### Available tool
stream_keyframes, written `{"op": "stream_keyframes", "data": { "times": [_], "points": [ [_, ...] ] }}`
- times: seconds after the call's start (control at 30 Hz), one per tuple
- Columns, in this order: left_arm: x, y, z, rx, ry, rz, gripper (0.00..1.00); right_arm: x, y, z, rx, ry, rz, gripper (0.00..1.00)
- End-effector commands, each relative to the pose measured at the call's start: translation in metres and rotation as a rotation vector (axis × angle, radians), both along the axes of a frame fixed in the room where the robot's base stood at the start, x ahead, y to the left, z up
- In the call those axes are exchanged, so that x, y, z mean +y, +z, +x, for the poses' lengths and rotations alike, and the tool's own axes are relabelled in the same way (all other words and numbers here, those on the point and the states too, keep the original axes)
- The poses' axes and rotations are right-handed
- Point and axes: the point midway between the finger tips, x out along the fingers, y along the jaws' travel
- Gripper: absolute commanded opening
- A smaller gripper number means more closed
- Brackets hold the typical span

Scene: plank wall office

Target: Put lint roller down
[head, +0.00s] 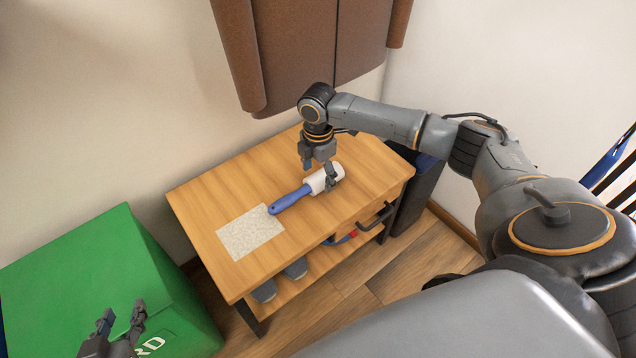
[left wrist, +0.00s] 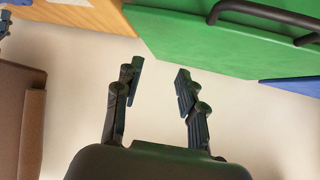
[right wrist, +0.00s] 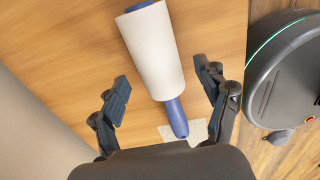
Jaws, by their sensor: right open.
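The lint roller (head: 291,199), with a white roll and blue handle, appears to lie on the wooden bench (head: 215,197). Its handle end is at the corner of a pale speckled patch (head: 250,232) on the bench top. My right gripper (head: 320,172) is open, right at the white roll end. In the right wrist view the white roll (right wrist: 154,52) shows between and beyond the spread fingers (right wrist: 163,88), with a gap on each side. My left gripper (head: 122,318) is over the green box, open and empty in the left wrist view (left wrist: 158,78).
A green box (head: 95,270) stands left of the bench. Shoes (head: 280,280) sit on the bench's lower shelf. Brown hanging panels (head: 310,45) are above the bench at the back.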

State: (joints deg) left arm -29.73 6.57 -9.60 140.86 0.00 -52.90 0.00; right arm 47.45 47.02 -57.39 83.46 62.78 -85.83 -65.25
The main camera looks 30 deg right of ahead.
Motion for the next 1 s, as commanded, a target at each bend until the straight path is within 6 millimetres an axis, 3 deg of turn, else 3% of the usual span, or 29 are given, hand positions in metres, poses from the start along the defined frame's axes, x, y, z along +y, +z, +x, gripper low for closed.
{"op": "stream_keyframes", "data": {
  "times": [0.23,0.53,0.83,0.9,1.0],
  "points": [
    [-0.010,0.027,0.020,-0.174,-0.013,-0.041,0.40,0.000,-0.020,0.000,0.000,0.000,0.000,0.75],
    [-0.010,0.031,0.022,-0.195,-0.014,-0.046,0.40,0.000,-0.021,0.000,0.000,0.000,0.000,0.75],
    [-0.010,0.031,0.022,-0.194,-0.014,-0.045,0.40,0.000,-0.021,0.000,0.000,0.000,0.000,0.14],
    [-0.010,0.031,0.022,-0.194,-0.014,-0.045,0.40,0.000,-0.020,0.000,0.000,0.000,0.000,0.07],
    [-0.010,0.031,0.022,-0.194,-0.014,-0.045,0.40,0.000,-0.020,0.000,0.000,0.000,0.000,0.07]
  ]
}}
